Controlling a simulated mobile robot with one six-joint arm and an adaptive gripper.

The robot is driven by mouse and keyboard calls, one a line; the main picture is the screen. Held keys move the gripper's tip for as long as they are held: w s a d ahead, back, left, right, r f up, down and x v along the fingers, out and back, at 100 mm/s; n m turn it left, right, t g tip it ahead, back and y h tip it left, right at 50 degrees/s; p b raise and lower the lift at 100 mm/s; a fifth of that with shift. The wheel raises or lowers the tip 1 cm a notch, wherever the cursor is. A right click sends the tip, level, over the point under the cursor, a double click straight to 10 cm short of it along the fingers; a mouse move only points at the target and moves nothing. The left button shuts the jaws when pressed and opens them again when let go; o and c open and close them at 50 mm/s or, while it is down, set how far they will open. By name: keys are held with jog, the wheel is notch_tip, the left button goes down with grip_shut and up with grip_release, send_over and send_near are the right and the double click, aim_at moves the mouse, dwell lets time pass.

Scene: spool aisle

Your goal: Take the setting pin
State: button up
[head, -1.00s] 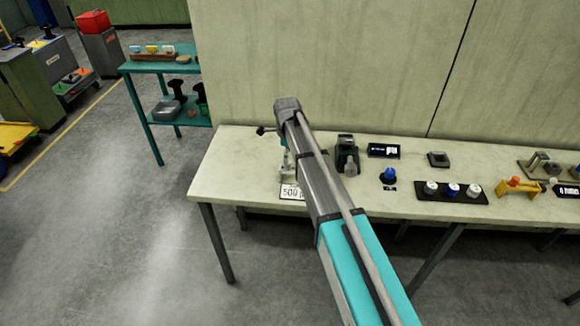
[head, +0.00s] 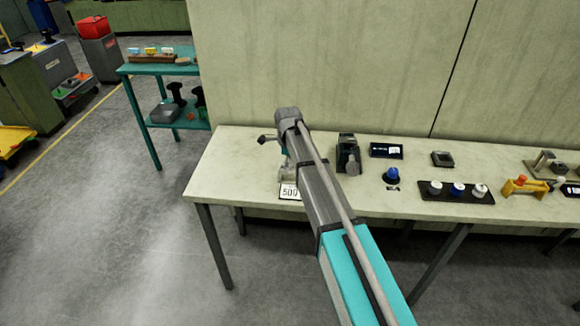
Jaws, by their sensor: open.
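My arm reaches across the bench (head: 232,170) toward its left end, with the wrist bent down past the forearm. My gripper (head: 284,174) shows only as a small grey part low beside the forearm, just above the white card (head: 289,191) marked 500. It is open, with its fingers mostly hidden by the forearm. I cannot make out a setting pin; the spot under the gripper is largely covered by my arm.
Right of my arm stand a dark device (head: 348,155), a black display (head: 386,151), a blue knob (head: 392,174), a black strip with three knobs (head: 456,190) and a yellow bracket (head: 522,187). A wall panel (head: 320,60) rises behind. A teal shelf (head: 150,69) stands left.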

dwell(0.4)
jog(key=c, duration=1.1)
jog(key=shift+r, duration=0.2)
notch_tip(320, 180, up, 10)
jog(key=p, duration=1)
jog(key=shift+f, duration=0.2)
